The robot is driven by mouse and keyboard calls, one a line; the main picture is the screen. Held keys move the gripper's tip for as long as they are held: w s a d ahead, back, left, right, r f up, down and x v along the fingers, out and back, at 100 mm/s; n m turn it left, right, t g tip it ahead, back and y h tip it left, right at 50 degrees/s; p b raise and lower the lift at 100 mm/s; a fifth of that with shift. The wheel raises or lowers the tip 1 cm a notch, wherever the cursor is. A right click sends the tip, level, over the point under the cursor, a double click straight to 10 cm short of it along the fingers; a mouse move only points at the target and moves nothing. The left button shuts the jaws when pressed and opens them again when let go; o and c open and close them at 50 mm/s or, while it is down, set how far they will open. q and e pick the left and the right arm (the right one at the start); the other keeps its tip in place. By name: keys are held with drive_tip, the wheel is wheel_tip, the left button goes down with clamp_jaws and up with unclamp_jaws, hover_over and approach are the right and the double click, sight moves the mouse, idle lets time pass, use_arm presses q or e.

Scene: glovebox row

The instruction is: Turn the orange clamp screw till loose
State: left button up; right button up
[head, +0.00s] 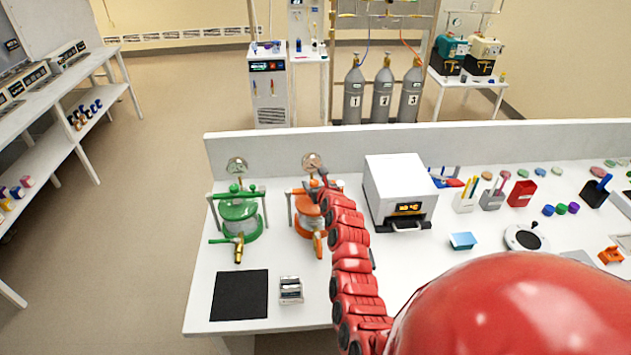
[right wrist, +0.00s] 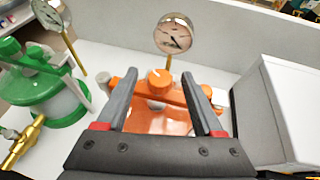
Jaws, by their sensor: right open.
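The orange clamp screw (right wrist: 158,80) is a round knob on the orange clamp bar of the orange vessel (head: 306,222), which stands on the white bench. In the right wrist view the orange vessel's lid (right wrist: 158,118) shows below the knob. My right gripper (right wrist: 160,86) is open, with one finger on each side of the screw in that view. I cannot tell whether the fingers touch it. In the head view my right gripper (head: 318,182) is over the vessel's top and hides much of it. My left gripper is not in view.
A green vessel (head: 239,215) of the same kind stands to the left. A white box device (head: 398,185) stands close on the right. Pressure gauges (right wrist: 173,34) rise behind the vessels. A black mat (head: 239,295) and a small metal block (head: 291,290) lie in front.

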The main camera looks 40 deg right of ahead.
drive_tip(key=shift+w+d+f, duration=0.15)
drive_tip(key=shift+w+f, duration=0.05)
drive_tip(key=shift+w, duration=0.05)
clamp_jaws()
idle(0.3)
